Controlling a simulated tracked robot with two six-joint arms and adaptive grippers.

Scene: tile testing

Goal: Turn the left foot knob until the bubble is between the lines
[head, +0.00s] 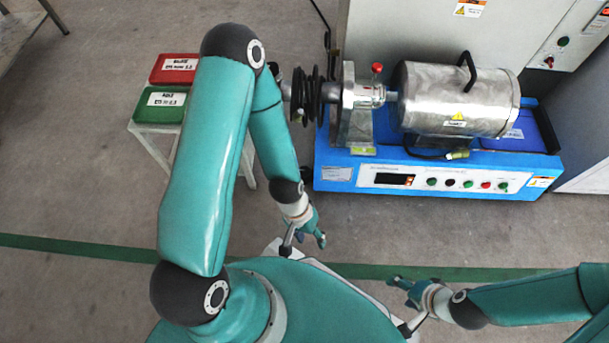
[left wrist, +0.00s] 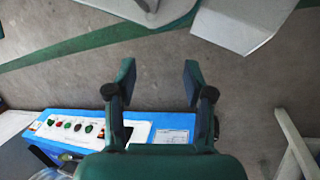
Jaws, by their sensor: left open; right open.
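The blue test machine (head: 335,187) stands at the upper right of the head view; its blue front edge also shows in the left wrist view (left wrist: 62,117). I cannot make out a foot knob or a bubble between lines in either view. A small yellow-green part (head: 458,155) lies on the machine's top, too small to identify. My left gripper (head: 312,240) is open and empty, in front of the machine's left front corner; its two spread fingers show in the left wrist view (left wrist: 160,78). My right gripper (head: 399,292) is open and empty, farther from the machine.
A metal cylinder (head: 455,98) with a black handle sits on the machine. Red (head: 174,70) and green (head: 160,105) boxes are on a small white stand at left, behind my left arm. A grey cabinet (head: 420,30) stands behind. The floor before the machine is clear.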

